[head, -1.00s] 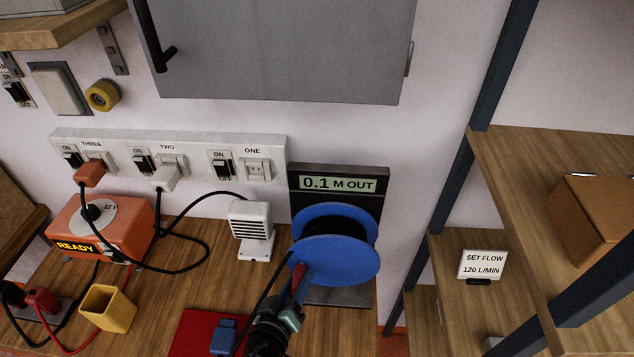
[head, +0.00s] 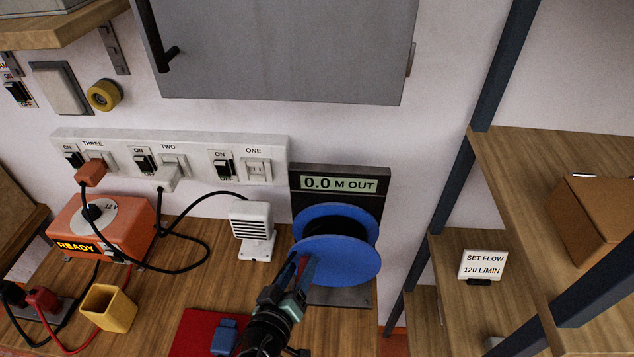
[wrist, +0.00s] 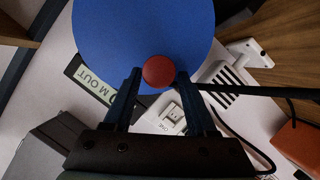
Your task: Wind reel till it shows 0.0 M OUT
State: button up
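The blue reel (head: 340,258) stands on the bench below a dark panel whose display (head: 339,184) reads 0.0 M OUT. The reel also fills the top of the wrist view (wrist: 145,30). Its red crank knob (wrist: 159,71) sits between the two fingertips of my gripper (wrist: 158,78), which look closed against its sides. In the head view my gripper (head: 299,272) is at the front left of the reel's near disc, and the knob is mostly hidden by the fingers. A black cord (wrist: 235,89) runs off to the right in the wrist view.
A white vented device (head: 251,224) stands just left of the reel. An orange box (head: 125,235) marked READY, a yellow cup (head: 108,308) and a red mat (head: 195,335) with a blue item are further left. A grey cabinet (head: 280,50) hangs above; shelving (head: 480,270) is right.

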jog(key=shift+o, duration=1.2)
jog(key=shift+f, duration=0.1)
jog(key=shift+s+d+f, duration=0.1)
jog(key=shift+d, duration=0.1)
jog(key=v, duration=0.7)
jog(key=shift+p, duration=0.35)
jog(key=shift+d, duration=0.1)
